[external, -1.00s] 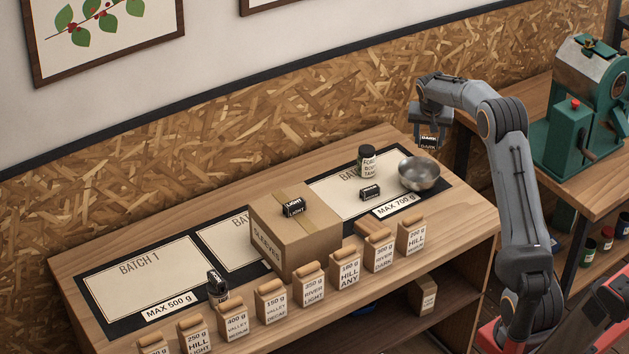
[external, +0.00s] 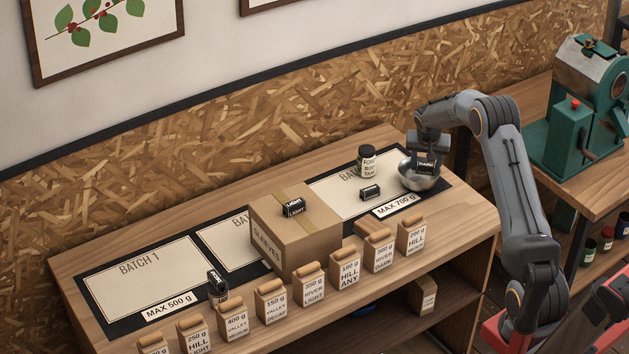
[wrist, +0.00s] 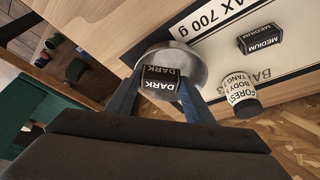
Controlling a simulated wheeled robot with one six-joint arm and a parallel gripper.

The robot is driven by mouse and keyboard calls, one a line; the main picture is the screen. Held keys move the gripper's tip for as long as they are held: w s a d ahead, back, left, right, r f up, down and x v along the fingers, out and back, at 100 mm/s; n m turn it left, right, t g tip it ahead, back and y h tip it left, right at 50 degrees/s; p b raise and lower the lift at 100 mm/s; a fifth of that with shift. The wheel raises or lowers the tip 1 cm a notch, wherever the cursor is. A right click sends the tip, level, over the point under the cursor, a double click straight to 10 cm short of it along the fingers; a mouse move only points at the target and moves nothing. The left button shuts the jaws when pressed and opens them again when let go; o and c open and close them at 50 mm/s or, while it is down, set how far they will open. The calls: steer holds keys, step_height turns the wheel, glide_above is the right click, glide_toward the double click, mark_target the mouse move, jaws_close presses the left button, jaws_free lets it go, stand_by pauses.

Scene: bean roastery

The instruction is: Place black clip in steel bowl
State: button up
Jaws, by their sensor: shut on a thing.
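A black clip labelled DARK (wrist: 161,83) is held between the fingers of my gripper (external: 425,165). My gripper is shut on it. In the external view the clip (external: 425,168) is at the mouth of the steel bowl (external: 408,181), over its inside. The wrist view shows the bowl (wrist: 190,60) behind the clip, partly hidden by it and the fingers. I cannot tell whether the clip touches the bowl. The bowl stands at the right end of the batch mat near the MAX 700 g label.
A black clip labelled MEDIUM (wrist: 261,40) and a jar (external: 366,160) stand left of the bowl. A cardboard box (external: 290,240) carries a LIGHT clip (external: 293,207). Several coffee bags (external: 411,237) line the front edge.

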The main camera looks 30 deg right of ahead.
steer(key=shift+f, duration=0.25)
steer(key=shift+f+b, duration=0.35)
steer(key=shift+b, duration=0.1)
steer(key=o, duration=1)
